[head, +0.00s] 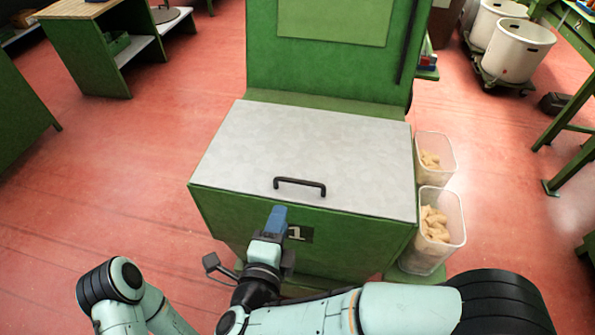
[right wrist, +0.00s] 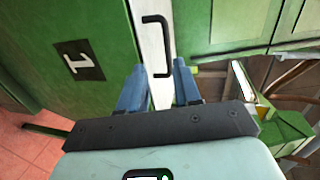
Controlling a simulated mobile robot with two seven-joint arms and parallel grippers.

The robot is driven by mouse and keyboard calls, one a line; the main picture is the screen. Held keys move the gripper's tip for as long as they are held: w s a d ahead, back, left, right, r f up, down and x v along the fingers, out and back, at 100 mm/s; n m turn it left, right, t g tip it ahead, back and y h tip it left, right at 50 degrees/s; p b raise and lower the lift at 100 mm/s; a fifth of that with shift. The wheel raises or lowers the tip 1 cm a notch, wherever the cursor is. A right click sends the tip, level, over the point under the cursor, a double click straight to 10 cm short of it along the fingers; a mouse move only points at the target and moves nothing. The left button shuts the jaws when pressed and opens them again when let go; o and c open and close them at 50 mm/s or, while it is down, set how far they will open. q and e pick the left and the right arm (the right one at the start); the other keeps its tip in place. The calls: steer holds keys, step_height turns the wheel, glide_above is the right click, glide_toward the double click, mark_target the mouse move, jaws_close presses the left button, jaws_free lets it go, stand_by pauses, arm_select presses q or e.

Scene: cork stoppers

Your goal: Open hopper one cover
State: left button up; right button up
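The hopper one cover (head: 310,150) is a flat pale grey lid, lying shut on the green hopper (head: 330,235). A black bar handle (head: 299,183) stands up near its front edge. My right gripper (head: 277,215) has blue fingers and is in front of the hopper, just below and left of the handle. In the right wrist view, the fingers (right wrist: 159,88) are apart with nothing between them, and the handle (right wrist: 158,45) is ahead of the gap, not touched. The cover (right wrist: 152,50) shows there as a pale strip. My left gripper is not in view.
A black label with a white 1 (head: 298,233) is on the hopper front. Two clear bins of corks (head: 455,215) (head: 449,150) stand along the right side. A green upright panel (head: 330,65) rises behind the cover. Red floor is open on the left.

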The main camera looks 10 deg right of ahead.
mark_target(293, 182)
steer(key=shift+m, duration=0.4)
steer(key=x, duration=0.8)
steer(key=r+x, duration=0.1)
steer(key=x, duration=0.3)
steer(key=shift+w+d+f, duration=0.1)
steer(key=shift+w+d, duration=0.05)
steer(key=shift+d, duration=0.25)
jaws_close()
